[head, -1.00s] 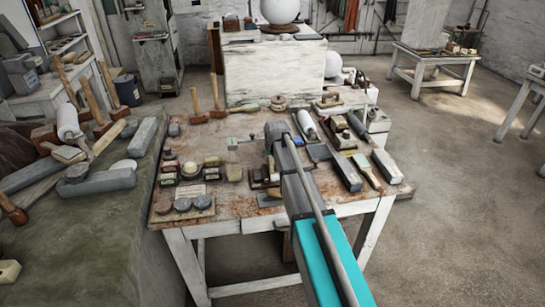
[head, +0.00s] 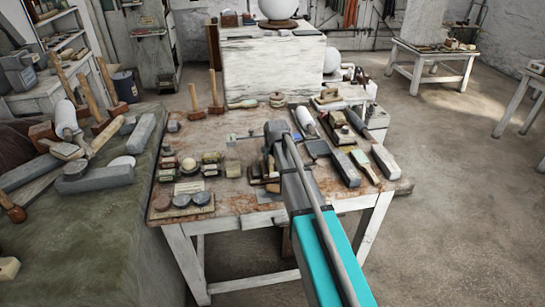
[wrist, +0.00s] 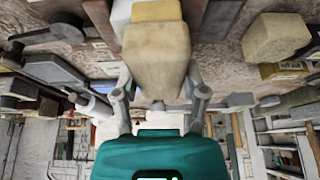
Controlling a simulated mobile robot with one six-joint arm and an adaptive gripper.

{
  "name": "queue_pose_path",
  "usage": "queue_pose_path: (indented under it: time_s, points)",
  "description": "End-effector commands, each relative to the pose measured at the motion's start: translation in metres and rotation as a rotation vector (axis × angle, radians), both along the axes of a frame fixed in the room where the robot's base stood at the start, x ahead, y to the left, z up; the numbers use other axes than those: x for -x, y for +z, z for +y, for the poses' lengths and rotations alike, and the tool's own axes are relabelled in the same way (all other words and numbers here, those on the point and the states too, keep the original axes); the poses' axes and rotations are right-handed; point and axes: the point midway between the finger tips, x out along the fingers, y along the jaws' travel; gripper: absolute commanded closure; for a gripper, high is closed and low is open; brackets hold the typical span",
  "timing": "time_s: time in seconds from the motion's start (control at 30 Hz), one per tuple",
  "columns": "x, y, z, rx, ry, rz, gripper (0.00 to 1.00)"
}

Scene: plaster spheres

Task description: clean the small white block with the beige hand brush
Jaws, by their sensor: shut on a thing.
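In the wrist view, my gripper (wrist: 158,78) is shut on a beige, rounded, block-like body with a yellowish end, which I take to be the beige hand brush (wrist: 155,58). One finger lies on each side of it. A white piece (wrist: 121,14), cut off by the top edge, shows just left of the brush; it may be the small white block, but I cannot tell. Whether the brush touches it is not clear. In the head view, my arm reaches over the worktable (head: 225,128) and its end hides the gripper and brush.
A cream block (wrist: 276,37) lies to the right in the wrist view. Round grey discs (head: 202,198) sit at the table's front left. Mallets (head: 215,90) stand at the back. A grey stone bar (head: 345,168) and several tools crowd the right side. The table's left-back middle is barer.

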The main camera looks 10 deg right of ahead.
Motion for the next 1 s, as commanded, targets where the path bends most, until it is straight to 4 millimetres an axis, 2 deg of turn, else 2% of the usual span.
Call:
queue_pose_path:
  time_s: [0.57, 1.0]
  points:
    - [-0.003, 0.0, 0.0, 0.0, 0.0, 0.0, 0.82]
    - [-0.022, 0.001, 0.0, 0.0, 0.0, 0.0, 0.82]
